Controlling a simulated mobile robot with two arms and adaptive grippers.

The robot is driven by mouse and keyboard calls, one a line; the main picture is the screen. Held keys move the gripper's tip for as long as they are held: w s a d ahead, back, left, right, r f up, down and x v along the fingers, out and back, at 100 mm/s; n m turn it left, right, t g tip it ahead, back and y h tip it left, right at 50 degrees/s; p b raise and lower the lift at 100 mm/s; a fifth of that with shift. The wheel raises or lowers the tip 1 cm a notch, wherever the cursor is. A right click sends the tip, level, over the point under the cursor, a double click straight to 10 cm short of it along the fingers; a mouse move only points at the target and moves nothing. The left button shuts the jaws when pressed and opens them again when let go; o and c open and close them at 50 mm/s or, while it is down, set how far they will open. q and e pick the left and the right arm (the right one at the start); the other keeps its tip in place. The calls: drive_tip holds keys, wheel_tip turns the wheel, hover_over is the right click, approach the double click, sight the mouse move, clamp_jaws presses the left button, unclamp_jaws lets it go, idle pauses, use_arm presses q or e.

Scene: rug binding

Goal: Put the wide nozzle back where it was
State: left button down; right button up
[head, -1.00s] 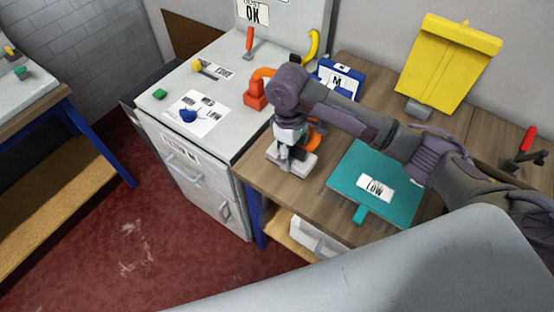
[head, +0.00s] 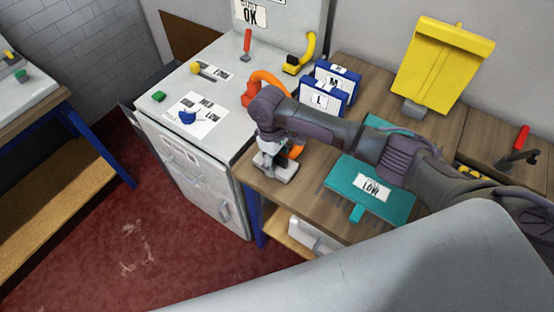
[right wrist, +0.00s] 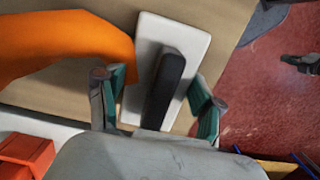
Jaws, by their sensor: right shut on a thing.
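My right gripper (head: 274,146) is low over the front left corner of the wooden bench. In the right wrist view its teal-tipped fingers (right wrist: 158,95) stand on either side of a black bar (right wrist: 166,82), and it is shut on this bar. The bar sits on a flat pale plate (right wrist: 190,42), which also shows below the gripper in the head view (head: 285,172). This piece is probably the wide nozzle; the views do not make it certain. A thick orange tube (right wrist: 60,42) runs close beside it. Contact with the bench is unclear. My left gripper is not in view.
A red block (head: 248,94) with an orange curve stands on the grey cabinet (head: 222,150). Blue boxes marked M (head: 334,82) and L (head: 319,100) stand behind my arm. A teal board marked LOW (head: 395,207) lies right of the gripper. A yellow stand (head: 440,70) is behind.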

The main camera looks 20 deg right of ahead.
drive_tip(key=o, duration=1.1)
drive_tip(key=shift+f, duration=0.1)
drive_tip(key=r, duration=0.4)
drive_tip(key=r+b, duration=0.1)
drive_tip(key=r, duration=0.3)
drive_tip(key=w+a+r, duration=0.1)
drive_tip(key=r, duration=0.3)
drive_tip(key=shift+r+b, duration=0.1)
drive_tip(key=shift+b, duration=0.3)
